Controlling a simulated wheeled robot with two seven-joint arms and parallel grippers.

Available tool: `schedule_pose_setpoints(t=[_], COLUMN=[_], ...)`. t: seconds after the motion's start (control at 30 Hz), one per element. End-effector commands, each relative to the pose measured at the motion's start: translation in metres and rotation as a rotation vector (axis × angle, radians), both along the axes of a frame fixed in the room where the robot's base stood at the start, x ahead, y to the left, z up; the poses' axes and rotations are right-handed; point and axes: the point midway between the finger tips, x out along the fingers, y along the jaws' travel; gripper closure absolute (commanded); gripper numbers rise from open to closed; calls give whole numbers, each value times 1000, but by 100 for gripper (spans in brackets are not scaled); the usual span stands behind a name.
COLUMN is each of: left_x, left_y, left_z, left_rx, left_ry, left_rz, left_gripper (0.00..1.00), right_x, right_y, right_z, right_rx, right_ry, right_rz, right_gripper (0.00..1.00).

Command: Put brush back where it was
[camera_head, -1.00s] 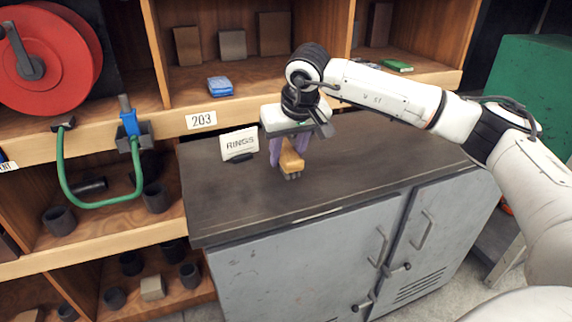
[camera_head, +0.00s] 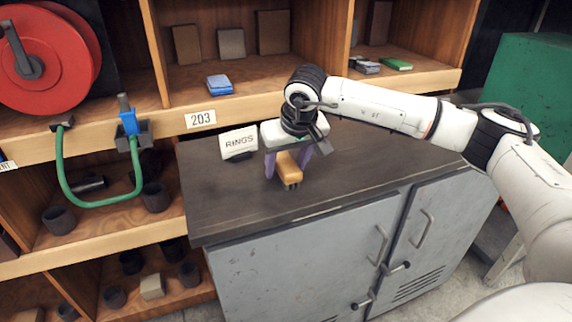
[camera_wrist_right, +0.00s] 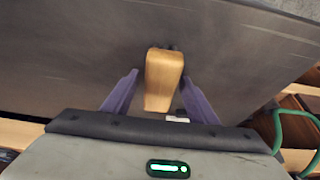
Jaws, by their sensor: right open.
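The brush (camera_head: 289,170) has a wooden body and dark bristles at its near end. It is on the dark cabinet top, in front of the RINGS sign. My right gripper (camera_head: 287,173) is above it with the two purple fingers apart, one on each side of the brush. In the right wrist view the wooden brush (camera_wrist_right: 163,78) lies between the fingers (camera_wrist_right: 160,98), with a gap on both sides. My left gripper is not in view.
The RINGS sign (camera_head: 239,142) stands just left of the gripper. Wooden shelves (camera_head: 225,100) with blocks, a blue cloth (camera_head: 220,85) and a green book (camera_head: 396,63) are behind. The cabinet top (camera_head: 370,165) is clear to the right. A green hose (camera_head: 95,203) hangs at left.

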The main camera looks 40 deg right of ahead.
Motion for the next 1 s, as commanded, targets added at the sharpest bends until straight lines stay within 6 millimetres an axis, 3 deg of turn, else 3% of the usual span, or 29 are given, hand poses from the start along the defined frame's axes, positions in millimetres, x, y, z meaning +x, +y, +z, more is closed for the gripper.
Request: schedule_pose_setpoints(t=[0.17,0.6,0.8,1.0], left_x=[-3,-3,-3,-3], left_y=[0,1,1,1], left_z=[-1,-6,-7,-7], left_rx=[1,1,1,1], left_ry=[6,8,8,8], left_rz=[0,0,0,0], left_gripper=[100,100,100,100], right_x=[-3,-36,-43,-44], right_y=[1,9,11,11], right_z=[15,96,112,114], right_rx=[1,1,0,0], right_ry=[-5,-4,-2,-1], right_rz=[1,1,0,1], right_gripper=[47,47,47,47])
